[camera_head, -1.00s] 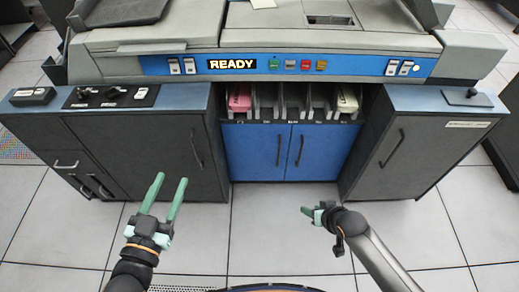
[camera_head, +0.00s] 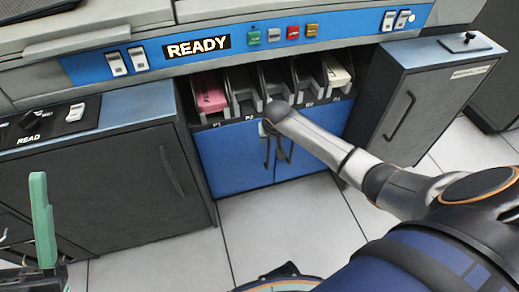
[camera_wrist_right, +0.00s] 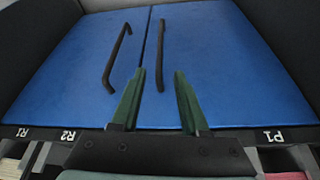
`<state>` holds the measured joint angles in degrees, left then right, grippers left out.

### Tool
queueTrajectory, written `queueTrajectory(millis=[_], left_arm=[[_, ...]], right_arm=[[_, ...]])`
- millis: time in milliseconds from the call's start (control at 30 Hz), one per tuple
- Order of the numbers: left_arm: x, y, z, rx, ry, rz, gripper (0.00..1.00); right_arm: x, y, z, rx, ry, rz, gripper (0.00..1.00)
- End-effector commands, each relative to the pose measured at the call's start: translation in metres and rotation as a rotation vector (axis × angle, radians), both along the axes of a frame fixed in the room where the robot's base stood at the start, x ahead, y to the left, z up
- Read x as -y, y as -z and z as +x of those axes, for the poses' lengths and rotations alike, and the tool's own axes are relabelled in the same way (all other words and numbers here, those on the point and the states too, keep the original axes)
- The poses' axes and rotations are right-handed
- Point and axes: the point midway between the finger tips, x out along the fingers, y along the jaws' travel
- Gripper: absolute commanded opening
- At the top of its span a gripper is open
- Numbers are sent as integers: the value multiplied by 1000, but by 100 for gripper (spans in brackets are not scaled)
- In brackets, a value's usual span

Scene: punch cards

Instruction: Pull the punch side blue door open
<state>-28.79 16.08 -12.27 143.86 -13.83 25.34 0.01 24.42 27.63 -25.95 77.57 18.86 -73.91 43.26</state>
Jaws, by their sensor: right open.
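Two blue doors sit under the card hoppers. The punch side door (camera_head: 228,165) is the left one in the head view and the right one in the inverted wrist view (camera_wrist_right: 225,75). Its dark handle (camera_wrist_right: 161,45) stands upright near the seam; the door is closed. My right gripper (camera_wrist_right: 160,72) is open, its green fingers on either side of the handle's near end in that view. I cannot tell whether they touch it. In the head view my right wrist mostly hides this gripper. My left gripper (camera_head: 22,195) is open at the left edge, partly cut off.
The read side door (camera_head: 308,145) is closed, its handle (camera_wrist_right: 117,57) close beside the punch side handle. Hoppers (camera_head: 270,82) with pink cards (camera_head: 210,93) lie above the doors. Grey cabinets (camera_head: 100,178) flank them. The floor in front is clear.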

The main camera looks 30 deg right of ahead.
Motion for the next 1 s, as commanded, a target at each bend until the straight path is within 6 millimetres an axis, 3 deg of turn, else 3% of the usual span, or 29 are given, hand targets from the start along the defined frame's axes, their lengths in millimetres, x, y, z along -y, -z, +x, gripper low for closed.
queueTrajectory(millis=[300,500,700,1000], left_arm=[[3,44,2,-32,40,-30,50],[5,67,3,-57,66,-47,50],[7,79,3,-60,61,-30,50],[8,81,4,-60,59,-26,50]], right_arm=[[9,62,21,0,-2,0,45],[14,93,33,1,-2,0,45],[17,107,39,2,-5,0,45],[18,109,41,2,-5,0,45]])
